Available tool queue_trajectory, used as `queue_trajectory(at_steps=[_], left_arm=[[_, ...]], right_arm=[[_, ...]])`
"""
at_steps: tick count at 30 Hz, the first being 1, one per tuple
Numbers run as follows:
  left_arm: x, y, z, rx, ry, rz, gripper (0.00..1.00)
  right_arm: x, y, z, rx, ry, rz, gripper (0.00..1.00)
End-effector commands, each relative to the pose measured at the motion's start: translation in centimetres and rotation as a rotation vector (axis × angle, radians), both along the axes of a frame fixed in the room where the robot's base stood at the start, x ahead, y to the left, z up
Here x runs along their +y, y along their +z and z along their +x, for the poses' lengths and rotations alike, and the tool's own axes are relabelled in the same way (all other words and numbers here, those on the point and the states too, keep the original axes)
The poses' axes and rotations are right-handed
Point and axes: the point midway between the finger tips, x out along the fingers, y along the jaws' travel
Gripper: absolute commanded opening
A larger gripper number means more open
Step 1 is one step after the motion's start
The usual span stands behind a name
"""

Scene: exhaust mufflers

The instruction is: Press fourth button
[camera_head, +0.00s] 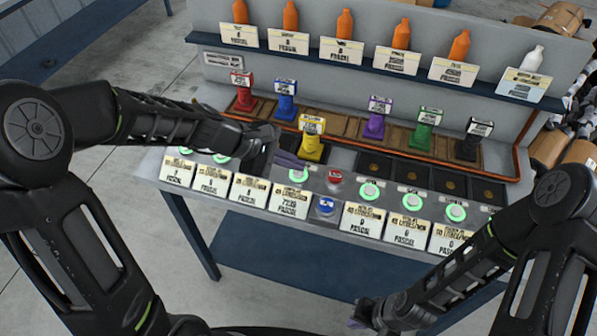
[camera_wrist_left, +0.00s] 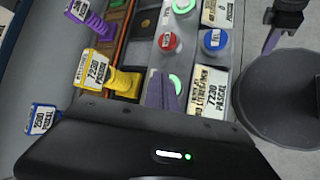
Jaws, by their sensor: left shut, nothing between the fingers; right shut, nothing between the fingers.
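A row of green-ringed buttons runs along the front of the bench. The fourth button from the left (camera_head: 298,175) sits above a card reading 7230 Pascal (camera_head: 289,199). My left gripper (camera_head: 291,160) is shut and empty, its purple fingertips just behind and left of that button. In the left wrist view, the fingertips (camera_wrist_left: 163,93) are together and partly cover the green button (camera_wrist_left: 181,84); I cannot tell whether they touch it. The third button is hidden by my left gripper. My right gripper (camera_head: 358,314) is shut and empty, low in front of the bench.
A red button (camera_head: 335,176) and a blue button (camera_head: 325,205) are close to the right of the fourth button. A yellow valve-like post (camera_head: 312,143) stands just behind it. More coloured posts and a shelf of bottles (camera_head: 345,54) are further back.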

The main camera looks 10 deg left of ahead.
Motion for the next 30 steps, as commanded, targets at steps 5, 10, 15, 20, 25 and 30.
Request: queue_trajectory(at_steps=[5,10,15,20,25,30], left_arm=[[0.00,0.05,0.01,0.000,0.000,0.000,0.00],[0.00,-0.08,0.00,0.000,0.000,0.000,0.00],[0.00,-0.29,0.00,0.000,0.000,0.000,0.00],[0.00,-0.49,0.00,0.000,0.000,0.000,0.00],[0.00,-0.69,0.00,0.000,0.000,0.000,0.00],[0.01,-0.68,0.00,0.000,0.000,0.000,0.00]], right_arm=[[0.01,0.04,0.00,0.000,0.000,0.000,0.00],[0.01,-0.07,0.00,0.000,0.000,0.000,0.00],[0.01,-0.30,0.00,0.000,0.000,0.000,0.00],[0.00,-0.49,0.00,0.000,0.000,0.000,0.00],[0.01,-0.69,0.00,0.000,0.000,0.000,0.00],[0.01,-0.67,0.01,0.000,0.000,0.000,0.00]])
